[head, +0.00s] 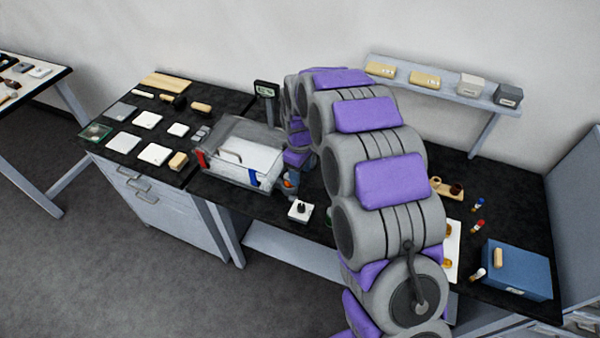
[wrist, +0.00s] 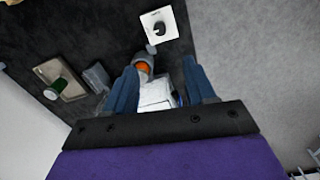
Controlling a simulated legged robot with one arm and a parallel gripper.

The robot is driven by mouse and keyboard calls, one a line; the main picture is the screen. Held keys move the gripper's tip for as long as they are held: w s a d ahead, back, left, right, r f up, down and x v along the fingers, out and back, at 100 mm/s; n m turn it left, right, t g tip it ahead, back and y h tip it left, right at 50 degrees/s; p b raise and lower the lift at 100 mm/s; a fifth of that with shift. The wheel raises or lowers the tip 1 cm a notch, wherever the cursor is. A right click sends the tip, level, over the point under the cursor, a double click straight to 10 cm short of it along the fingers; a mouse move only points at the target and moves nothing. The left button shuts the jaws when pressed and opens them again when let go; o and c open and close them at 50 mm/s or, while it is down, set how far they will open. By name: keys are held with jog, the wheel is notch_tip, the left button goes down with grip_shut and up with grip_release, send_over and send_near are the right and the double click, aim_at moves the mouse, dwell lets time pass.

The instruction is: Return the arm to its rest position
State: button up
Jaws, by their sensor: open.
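My arm, grey with purple pads, arches across the middle of the head view and reaches out over the black bench (head: 262,210). My gripper (wrist: 161,82) shows two blue fingers set apart in the wrist view; it is open. A small grey and orange object (wrist: 144,68) and a white surface (wrist: 154,93) show between the fingers. I cannot tell how far below the fingertips they lie. In the head view the hand is small and partly merged with things beside a clear-walled box (head: 238,152).
A white plate with a black knob (head: 300,210) lies near the bench's front edge; it also shows in the wrist view (wrist: 158,30). A scale display (head: 266,89) stands behind the box. A wall shelf (head: 440,92) and a blue box (head: 515,270) are at right.

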dwell(0.3)
jog(key=s+d+r+m+b, duration=0.2)
jog(key=s+d+r+m, duration=0.1)
jog(key=s+d+r, duration=0.5)
jog(key=s+d+m+g+b, duration=0.1)
jog(key=s+d+m, duration=0.3)
jog(key=s, duration=1.2)
jog(key=s+d+r+m+b, duration=0.1)
jog(key=s+d+m, duration=0.3)
jog(key=s, duration=1.2)
jog(key=shift+d+r+m+g+b, duration=0.15)
jog(key=shift+d+m+g+b, duration=0.25)
jog(key=shift+m+b, duration=0.35)
